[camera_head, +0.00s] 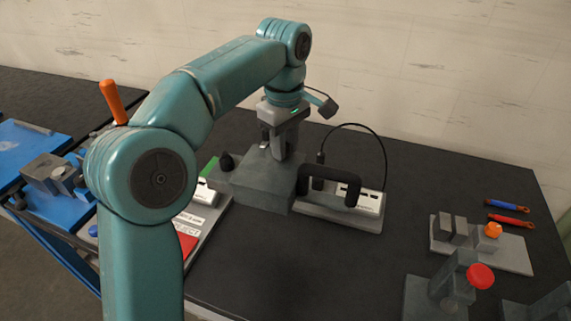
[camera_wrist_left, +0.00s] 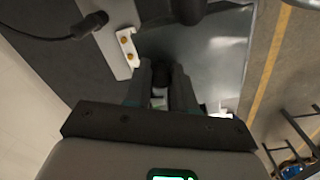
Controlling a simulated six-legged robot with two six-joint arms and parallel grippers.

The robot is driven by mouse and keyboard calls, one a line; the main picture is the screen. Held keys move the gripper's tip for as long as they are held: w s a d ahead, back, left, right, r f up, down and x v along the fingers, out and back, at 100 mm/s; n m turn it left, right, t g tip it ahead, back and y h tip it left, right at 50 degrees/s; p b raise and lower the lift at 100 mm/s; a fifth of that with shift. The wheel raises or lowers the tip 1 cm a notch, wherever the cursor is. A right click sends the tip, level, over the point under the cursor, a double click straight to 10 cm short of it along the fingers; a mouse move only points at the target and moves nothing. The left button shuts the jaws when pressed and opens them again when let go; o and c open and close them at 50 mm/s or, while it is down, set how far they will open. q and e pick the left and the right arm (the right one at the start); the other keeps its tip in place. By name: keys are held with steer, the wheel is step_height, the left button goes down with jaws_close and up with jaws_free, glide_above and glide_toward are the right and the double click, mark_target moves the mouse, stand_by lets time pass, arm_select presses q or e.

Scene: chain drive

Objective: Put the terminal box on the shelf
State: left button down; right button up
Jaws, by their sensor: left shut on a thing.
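A grey-green box (camera_head: 255,182), which looks to be the terminal box, is on or just above the dark bench top; I cannot tell which. A black handle (camera_head: 330,180) shows at its right. My left gripper (camera_head: 276,152) reaches down from above at the box's top, its fingers shut on it; the exact grip is partly hidden. In the left wrist view my fingers (camera_wrist_left: 162,90) are close together with a dark part between them, and the box's grey surface (camera_wrist_left: 205,60) lies beyond. My right gripper is not in view. I cannot make out a shelf for certain.
A pale unit with a cable (camera_head: 345,208) stands close on the box's right; its brass-screwed strip (camera_wrist_left: 127,48) shows in the wrist view. A red-knobbed fixture (camera_head: 480,275) and two small tools (camera_head: 508,207) are at the right. Blue fixtures (camera_head: 35,150) are at the left.

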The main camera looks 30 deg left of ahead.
arm_select(q)
steer(key=shift+f+b, duration=0.8)
steer(key=shift+f, duration=8.35)
steer(key=c, duration=0.9)
jaws_free()
steer(key=shift+f, duration=0.15)
steer(key=shift+c, duration=0.2)
steer(key=shift+s, duration=0.1)
